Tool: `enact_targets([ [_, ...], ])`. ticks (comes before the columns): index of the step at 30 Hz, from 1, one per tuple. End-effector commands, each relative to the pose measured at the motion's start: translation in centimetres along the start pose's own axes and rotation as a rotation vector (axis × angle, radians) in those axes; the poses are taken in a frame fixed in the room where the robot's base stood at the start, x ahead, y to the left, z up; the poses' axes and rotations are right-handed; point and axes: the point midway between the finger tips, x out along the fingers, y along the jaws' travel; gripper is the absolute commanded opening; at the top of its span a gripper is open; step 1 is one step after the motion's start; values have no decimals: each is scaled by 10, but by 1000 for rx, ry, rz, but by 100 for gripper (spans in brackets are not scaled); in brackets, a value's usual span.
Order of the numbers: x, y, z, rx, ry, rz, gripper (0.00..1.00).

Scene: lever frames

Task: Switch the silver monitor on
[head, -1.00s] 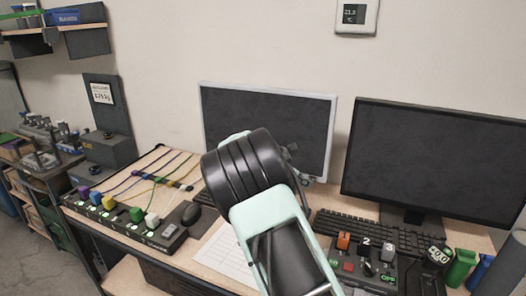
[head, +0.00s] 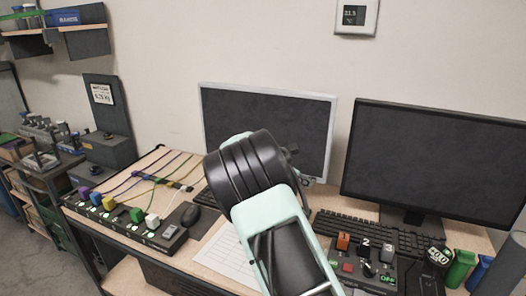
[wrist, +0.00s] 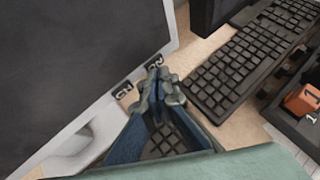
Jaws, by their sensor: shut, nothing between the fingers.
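The silver monitor (head: 222,112) stands at the back of the desk with a dark screen. Its pale frame fills the left of the wrist view (wrist: 165,25), tilted in the picture. Two small black patches with light marks (wrist: 122,90) (wrist: 155,62) sit on its lower frame near a corner; I cannot read them surely. My gripper (wrist: 160,84) is shut and empty, its tips close to the patch nearer the corner. I cannot tell whether they touch it. In the head view my arm hides part of the monitor and most of the gripper.
A black monitor (head: 440,150) stands at right, also dark. A black keyboard (wrist: 235,70) lies near the gripper. A switch box (head: 358,272) with numbered coloured blocks is in front.

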Motion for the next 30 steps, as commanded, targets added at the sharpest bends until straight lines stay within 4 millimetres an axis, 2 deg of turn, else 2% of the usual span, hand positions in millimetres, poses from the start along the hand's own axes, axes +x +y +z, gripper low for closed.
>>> enact_targets([
  [12, 3, 2, 3, 0, -1, 0, 0],
  [30, -5, -4, -4, 0, 0, 1, 0],
])
